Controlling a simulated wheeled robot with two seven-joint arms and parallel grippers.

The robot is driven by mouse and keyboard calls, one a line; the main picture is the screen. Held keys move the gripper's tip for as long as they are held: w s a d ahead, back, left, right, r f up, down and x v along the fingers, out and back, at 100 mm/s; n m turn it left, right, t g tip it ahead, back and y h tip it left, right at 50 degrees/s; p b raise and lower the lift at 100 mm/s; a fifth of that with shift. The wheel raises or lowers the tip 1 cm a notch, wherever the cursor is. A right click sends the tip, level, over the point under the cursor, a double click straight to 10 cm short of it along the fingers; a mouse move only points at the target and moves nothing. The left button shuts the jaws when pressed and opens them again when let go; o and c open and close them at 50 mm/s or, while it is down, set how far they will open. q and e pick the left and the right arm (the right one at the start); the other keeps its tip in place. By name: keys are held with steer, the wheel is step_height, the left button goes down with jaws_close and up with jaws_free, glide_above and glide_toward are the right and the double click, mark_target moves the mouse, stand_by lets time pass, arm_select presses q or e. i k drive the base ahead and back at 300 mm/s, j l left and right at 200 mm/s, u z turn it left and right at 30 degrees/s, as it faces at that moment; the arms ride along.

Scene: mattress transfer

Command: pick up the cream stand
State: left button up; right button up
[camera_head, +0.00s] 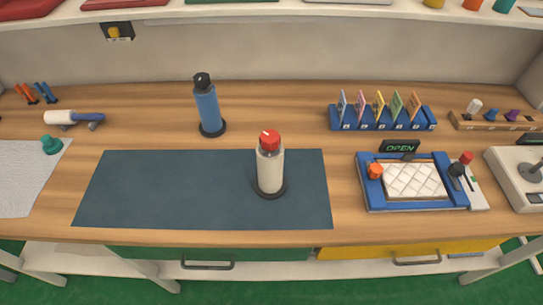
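The cream stand (270,169) is an upright cream cylinder with a red cap on top and a dark round base. It stands near the right end of the dark blue-grey mat (150,190) on the wooden table. Nothing hides it and nothing touches it from the sides. Neither of my grippers shows in the head view.
A blue cylinder with a black cap (207,107) stands behind the mat. A blue tray with a white quilted pad (413,180) lies to the right, with a blue card rack (382,118) behind it. The mat's left part is clear. A shelf (270,14) overhangs the back.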

mark_target(270, 183)
steer(key=k+l, duration=0.7)
steer(key=i+l+u, duration=0.05)
steer(key=l, duration=0.05)
